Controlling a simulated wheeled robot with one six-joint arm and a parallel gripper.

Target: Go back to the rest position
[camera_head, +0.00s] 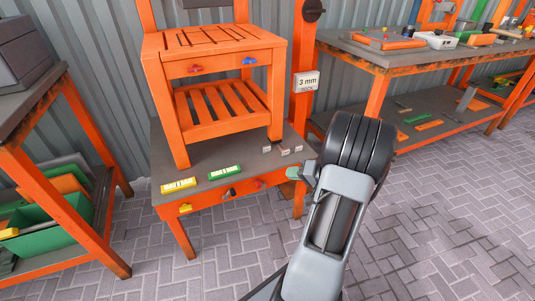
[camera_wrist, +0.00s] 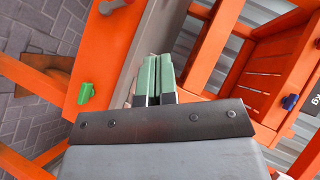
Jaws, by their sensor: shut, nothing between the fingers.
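My gripper (camera_head: 293,173) is at the right front corner of the low orange workbench, at the end of my grey arm. The low workbench (camera_head: 215,160) has a grey top and orange legs. I cannot tell whether the fingers touch it.
An orange slatted stand (camera_head: 215,45) is on the workbench. A yellow bar (camera_head: 178,185), a green bar (camera_head: 224,172) and small grey blocks (camera_head: 283,149) lie before it. A post carries a "3 mm" sign (camera_head: 306,82). Benches stand left and right; the paved floor (camera_head: 450,210) is clear at right.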

